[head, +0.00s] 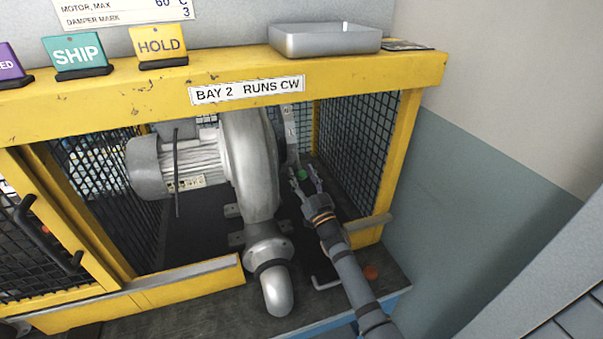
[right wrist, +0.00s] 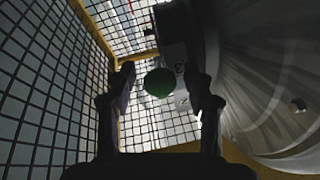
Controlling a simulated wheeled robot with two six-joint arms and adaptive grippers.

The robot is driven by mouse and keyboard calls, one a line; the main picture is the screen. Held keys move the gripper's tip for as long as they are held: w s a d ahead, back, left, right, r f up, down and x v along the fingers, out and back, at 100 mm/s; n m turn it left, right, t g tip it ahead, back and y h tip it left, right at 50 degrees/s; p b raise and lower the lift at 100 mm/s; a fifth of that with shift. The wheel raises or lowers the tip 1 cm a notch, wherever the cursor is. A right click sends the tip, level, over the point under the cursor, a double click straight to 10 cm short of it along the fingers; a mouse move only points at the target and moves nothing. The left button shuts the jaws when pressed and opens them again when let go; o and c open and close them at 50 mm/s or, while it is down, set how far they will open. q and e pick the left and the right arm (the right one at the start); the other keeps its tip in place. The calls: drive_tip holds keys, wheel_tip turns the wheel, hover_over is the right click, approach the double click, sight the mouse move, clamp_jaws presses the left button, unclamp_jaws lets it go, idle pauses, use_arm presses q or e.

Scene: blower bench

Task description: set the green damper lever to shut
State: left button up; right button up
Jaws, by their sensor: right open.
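The green damper lever shows as a small green knob (head: 302,174) beside the blower, inside the yellow cage. In the right wrist view its round green end (right wrist: 158,82) sits between my open fingers, toward their tips. My right gripper (head: 305,182) is open and reaches into the cage from the front right. It also shows in the right wrist view (right wrist: 162,82). I cannot tell whether either finger touches the knob. A pale plate with marks (head: 290,125) stands behind the knob; its marks are too small to read. My left gripper is not in view.
The grey blower housing (head: 250,165) and its motor (head: 165,165) stand left of my right gripper. Mesh panels (head: 355,140) and a yellow post (head: 400,150) close the right side. A yellow beam (head: 375,75) runs above. A bent outlet pipe (head: 277,290) sits in front.

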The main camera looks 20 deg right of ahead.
drive_tip(key=shift+w, duration=0.15)
clamp_jaws()
drive_tip(key=shift+r, duration=0.1)
idle(0.3)
